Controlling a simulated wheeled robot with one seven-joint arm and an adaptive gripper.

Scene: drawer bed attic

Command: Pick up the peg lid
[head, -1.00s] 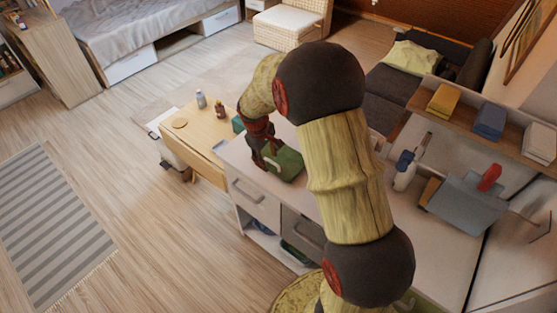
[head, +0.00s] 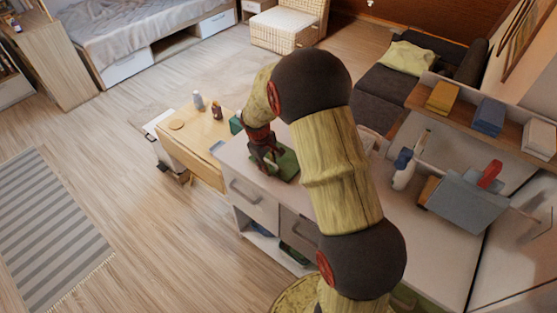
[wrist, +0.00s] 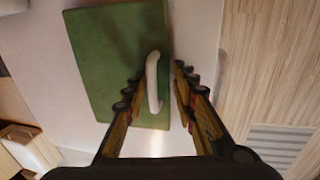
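A green rectangular lid or box top (wrist: 112,55) with a pale upright handle (wrist: 152,82) fits the peg lid; it lies on the light cabinet top. In the head view the green piece (head: 287,166) is partly hidden behind my gripper (head: 268,162). In the wrist view my gripper (wrist: 160,72) is open, with one finger on each side of the pale handle. The handle looks closer to the left finger; I cannot tell whether they touch.
A wooden side table (head: 198,137) with small bottles stands left of the cabinet. A spray bottle (head: 404,168) and a grey box-like item (head: 465,203) stand to the right. Open floor lies at left.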

